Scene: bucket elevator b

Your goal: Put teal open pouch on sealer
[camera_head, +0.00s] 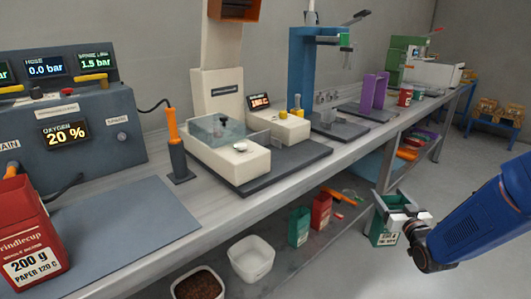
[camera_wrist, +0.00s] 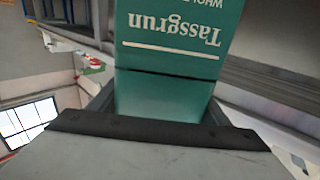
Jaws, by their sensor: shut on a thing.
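The teal pouch (camera_head: 384,236) hangs in my gripper (camera_head: 399,217), off the front edge of the bench at the lower right. In the wrist view the pouch (camera_wrist: 165,95) fills the middle, with "Tassgrun" printed upside down. My gripper is shut on it; in the wrist view the dark finger edge lies in front of its lower part. Its opening is hard to make out. I cannot tell for certain which machine is the sealer; a white machine with a lever (camera_head: 431,73) stands at the far end of the bench, apart from the pouch.
A cream machine with a clear cover (camera_head: 228,152), a blue lever press (camera_head: 300,72) and purple posts (camera_head: 375,90) line the bench. Bins and pouches stand on the lower shelf.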

